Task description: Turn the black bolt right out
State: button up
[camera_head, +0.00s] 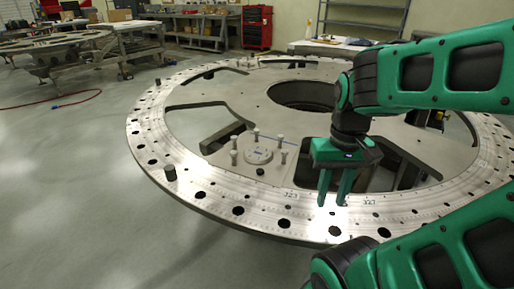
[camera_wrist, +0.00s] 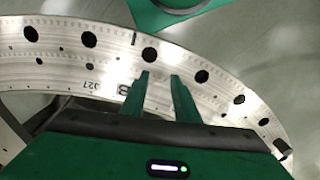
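The black bolt (camera_head: 170,173) stands upright in the rim of the large metal turret plate (camera_head: 215,196), at the left front in the head view. In the wrist view a dark stub (camera_wrist: 281,150) shows at the lower right edge of the ring; I cannot tell if it is the same bolt. My gripper (camera_head: 334,203) points down over the front of the ring, well to the right of the bolt. Its two green fingers are apart with nothing between them, also in the wrist view (camera_wrist: 159,76).
A smaller black peg (camera_head: 158,82) stands on the ring's far left rim. Several pale pegs surround a round hub (camera_head: 258,156) on the plate. The plate has large cutouts and many rim holes. A red tool cabinet (camera_head: 257,27) stands behind.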

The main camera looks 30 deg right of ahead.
jog(key=w+d+r+n, duration=0.1)
jog(key=w+n, duration=0.5)
jog(key=n, duration=2)
send_over(260, 171)
jog(key=shift+s+d+f, duration=0.2)
jog(key=shift+f, duration=0.55)
jog(key=shift+w+a+f, duration=0.15)
jog(key=shift+w+f, duration=0.1)
jog(key=shift+w, duration=0.05)
notch_tip(260, 171, down, 6)
jog(key=shift+f, duration=0.35)
jog(key=m, duration=0.4)
jog(key=shift+m, duration=0.4)
jog(key=m, duration=0.8)
jog(key=shift+m, duration=0.4)
jog(key=m, duration=0.4)
jog(key=shift+m, duration=0.3)
jog(key=m, duration=0.8)
jog(key=shift+m, duration=0.4)
jog(key=m, duration=0.8)
jog(key=shift+m, duration=0.3)
